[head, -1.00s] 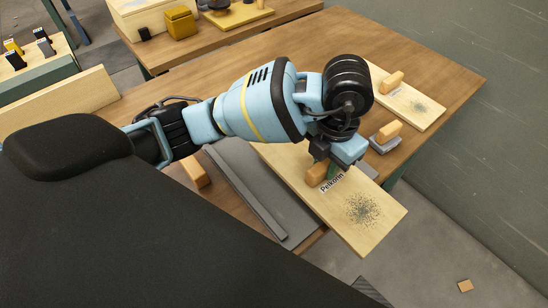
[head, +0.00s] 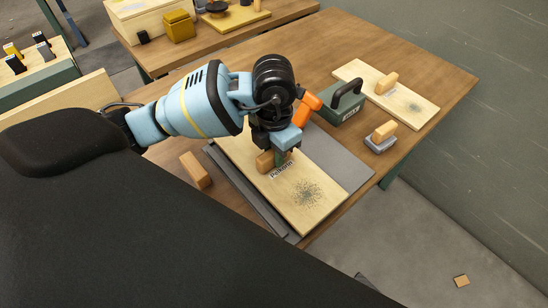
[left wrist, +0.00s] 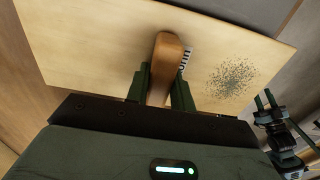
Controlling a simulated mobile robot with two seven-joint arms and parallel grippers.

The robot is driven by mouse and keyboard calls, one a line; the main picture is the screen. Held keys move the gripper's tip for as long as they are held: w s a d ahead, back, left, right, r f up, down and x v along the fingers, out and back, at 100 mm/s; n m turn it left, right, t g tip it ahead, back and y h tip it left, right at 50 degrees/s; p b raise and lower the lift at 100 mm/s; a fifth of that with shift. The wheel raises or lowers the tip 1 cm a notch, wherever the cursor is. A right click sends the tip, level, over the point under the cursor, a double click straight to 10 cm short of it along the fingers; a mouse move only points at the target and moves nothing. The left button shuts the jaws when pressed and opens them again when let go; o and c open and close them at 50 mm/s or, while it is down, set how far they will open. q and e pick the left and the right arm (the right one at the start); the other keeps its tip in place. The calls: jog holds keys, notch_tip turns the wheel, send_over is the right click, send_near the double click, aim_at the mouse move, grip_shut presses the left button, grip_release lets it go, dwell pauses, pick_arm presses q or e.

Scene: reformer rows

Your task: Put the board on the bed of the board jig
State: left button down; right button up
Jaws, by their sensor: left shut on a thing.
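The pale wooden board (head: 297,205), with dark speckles and a printed label, lies over the grey bed (head: 335,160) of the board jig. A narrow grey fence (head: 238,186) runs along the bed's left side. The board looks roughly lined up with the fence; I cannot tell whether it touches the bed or hovers just above. My left gripper (head: 274,158) is shut on the board's wooden handle (head: 264,163). The left wrist view shows the handle (left wrist: 163,68) between the green fingers. What looks like my right gripper (left wrist: 280,125) shows small at the wrist view's right edge.
A green block with a black handle (head: 345,108) and an orange piece (head: 310,103) stand behind the bed. A second speckled board (head: 405,98) and a grey, wooden-handled block (head: 381,138) lie to the right. A wooden block (head: 195,170) sits left of the fence.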

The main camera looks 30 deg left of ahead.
pick_arm(q)
jog(key=shift+d+f, duration=0.1)
jog(key=shift+f, duration=1.2)
jog(key=shift+f, duration=0.2)
jog(key=c, duration=1.2)
grip_release()
notch_tip(320, 180, up, 12)
jog(key=shift+r+p, duration=0.1)
jog(key=shift+p, duration=0.45)
pick_arm(e)
jog(key=shift+w+r, duration=0.5)
jog(key=shift+r, duration=0.2)
jog(key=shift+s, duration=0.1)
